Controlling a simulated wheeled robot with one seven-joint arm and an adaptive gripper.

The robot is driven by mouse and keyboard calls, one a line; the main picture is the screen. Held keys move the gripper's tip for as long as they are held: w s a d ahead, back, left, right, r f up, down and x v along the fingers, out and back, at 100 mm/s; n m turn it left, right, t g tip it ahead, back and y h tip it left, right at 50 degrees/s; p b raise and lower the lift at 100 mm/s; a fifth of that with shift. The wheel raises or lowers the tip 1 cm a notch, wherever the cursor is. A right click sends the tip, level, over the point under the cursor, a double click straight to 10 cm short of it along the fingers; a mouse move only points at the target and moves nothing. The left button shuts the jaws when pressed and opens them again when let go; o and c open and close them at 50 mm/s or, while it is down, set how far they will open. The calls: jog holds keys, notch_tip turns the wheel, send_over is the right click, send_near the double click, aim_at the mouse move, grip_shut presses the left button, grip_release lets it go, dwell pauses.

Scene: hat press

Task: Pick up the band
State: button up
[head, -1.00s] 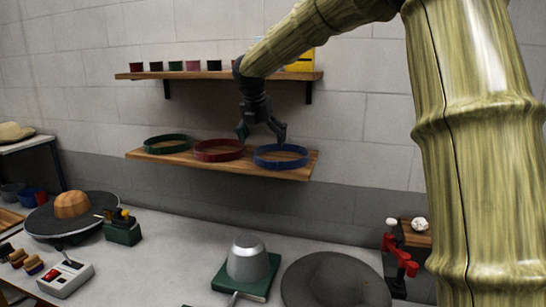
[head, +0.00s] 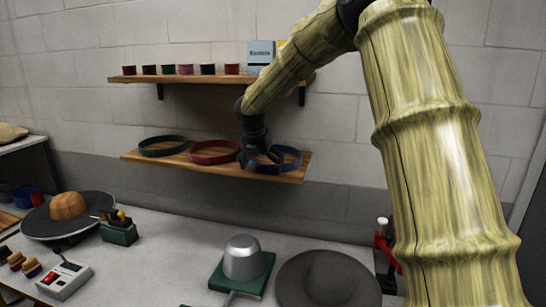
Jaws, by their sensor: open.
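Three bands lie side by side on the lower wooden shelf (head: 130,156): a green band (head: 162,146) at the left, a red band (head: 213,152) in the middle and a blue band (head: 290,160) at the right. My gripper (head: 262,164) is open and points down at the blue band. Its fingers overlap the left part of the blue band in the picture and hide some of it. I cannot tell whether they touch the band.
An upper shelf (head: 200,79) holds several small cups and a box (head: 261,56). Below stand a hat on a round stand (head: 69,208), a metal form on a green base (head: 242,257) and a dark grey hat (head: 328,281). My arm covers the right side.

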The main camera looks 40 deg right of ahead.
jog(key=shift+d+f, duration=0.15)
jog(key=shift+f, duration=0.2)
jog(key=c, duration=1.6)
jog(key=shift+r, duration=0.1)
